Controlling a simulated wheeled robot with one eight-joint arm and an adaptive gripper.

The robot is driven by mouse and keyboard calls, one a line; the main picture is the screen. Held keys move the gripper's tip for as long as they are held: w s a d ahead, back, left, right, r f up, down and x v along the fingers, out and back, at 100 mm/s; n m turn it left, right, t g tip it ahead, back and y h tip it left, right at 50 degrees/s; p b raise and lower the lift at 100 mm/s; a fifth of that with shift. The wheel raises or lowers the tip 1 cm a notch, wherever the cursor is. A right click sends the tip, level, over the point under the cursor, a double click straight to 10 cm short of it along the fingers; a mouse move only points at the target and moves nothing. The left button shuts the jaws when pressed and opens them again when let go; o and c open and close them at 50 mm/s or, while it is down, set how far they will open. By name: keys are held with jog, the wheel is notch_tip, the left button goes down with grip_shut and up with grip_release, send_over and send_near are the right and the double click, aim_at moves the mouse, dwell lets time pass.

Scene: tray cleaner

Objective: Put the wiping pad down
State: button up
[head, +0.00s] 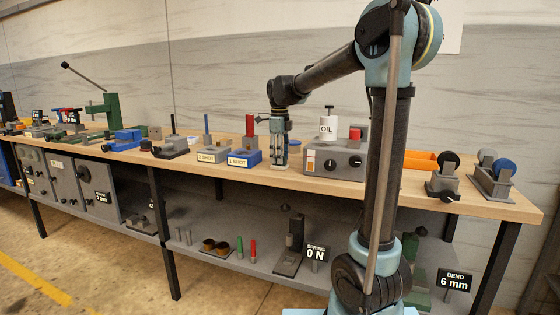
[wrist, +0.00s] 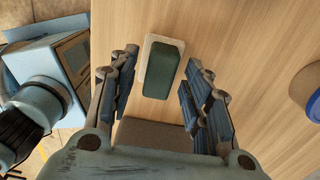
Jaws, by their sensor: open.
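The wiping pad is a dark green rounded block (wrist: 163,70) on a pale cream rectangular base, over the wood bench top in the wrist view. My gripper (head: 279,161) points down at the bench, and its fingers are spread. In the wrist view the two fingers stand left and right of the pad, with visible gaps on both sides. The pad appears to lie on the bench; its exact height below the fingertips is hard to tell. In the head view the pad is mostly hidden or too small to make out at my gripper.
A grey control box (head: 336,163) with an OIL bottle (head: 327,126) stands right of my gripper. A round blue-rimmed item (wrist: 309,92) is at the right in the wrist view.

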notch_tip(320, 180, up, 11)
dwell(0.4)
jog(key=shift+f, duration=0.1)
jog(key=shift+s, duration=0.1)
